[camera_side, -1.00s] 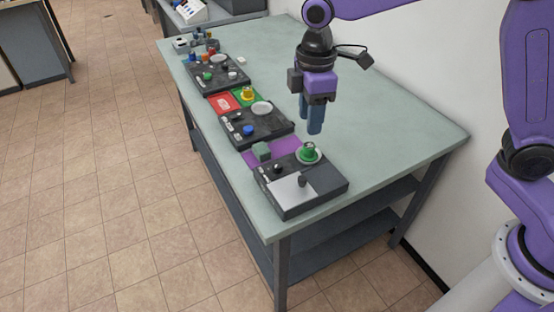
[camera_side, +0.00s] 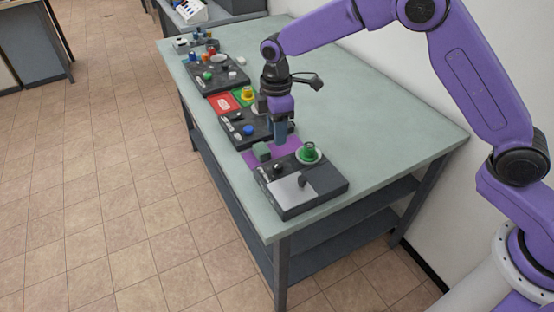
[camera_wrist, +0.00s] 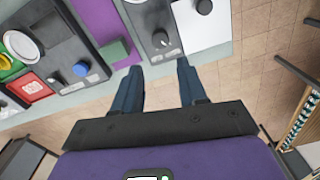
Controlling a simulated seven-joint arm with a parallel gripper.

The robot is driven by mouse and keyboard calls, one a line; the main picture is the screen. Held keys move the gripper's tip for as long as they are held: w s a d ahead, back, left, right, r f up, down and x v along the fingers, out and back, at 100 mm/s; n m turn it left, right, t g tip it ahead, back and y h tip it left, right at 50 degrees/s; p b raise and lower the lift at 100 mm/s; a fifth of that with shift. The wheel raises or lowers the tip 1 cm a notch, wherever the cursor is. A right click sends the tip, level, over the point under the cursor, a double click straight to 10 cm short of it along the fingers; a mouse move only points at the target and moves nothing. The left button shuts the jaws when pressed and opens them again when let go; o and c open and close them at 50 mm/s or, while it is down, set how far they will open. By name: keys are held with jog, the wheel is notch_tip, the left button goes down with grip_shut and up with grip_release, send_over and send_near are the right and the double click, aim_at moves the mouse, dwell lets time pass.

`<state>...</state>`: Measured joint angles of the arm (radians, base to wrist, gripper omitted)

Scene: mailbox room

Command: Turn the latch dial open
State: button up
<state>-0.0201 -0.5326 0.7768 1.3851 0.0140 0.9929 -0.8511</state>
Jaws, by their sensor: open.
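A small black dial (camera_side: 277,167) with a white mark sits on the near dark box (camera_side: 330,185), beside a light plate. In the wrist view the dial (camera_wrist: 161,39) lies just beyond and between my fingertips, apart from them. The frames do not label which knob is the latch dial. A second dark knob (camera_side: 302,181) stands on the light plate; it also shows at the top of the wrist view (camera_wrist: 204,6). My gripper (camera_side: 281,139) points down near the middle box and purple mat, open and empty. Its two blue fingers (camera_wrist: 159,68) are spread apart.
A grey-green block (camera_side: 261,151) and purple mat (camera_side: 290,147) lie beside the near box. The middle box (camera_side: 233,126) carries a blue knob (camera_side: 248,130). The table's right side (camera_side: 390,130) is clear.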

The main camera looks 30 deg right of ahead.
aim_at(277, 164)
notch_tip(277, 164, down, 11)
jog(key=shift+s+r, duration=0.1)
jog(key=shift+r, duration=0.05)
dwell(0.4)
jog(key=c, duration=0.8)
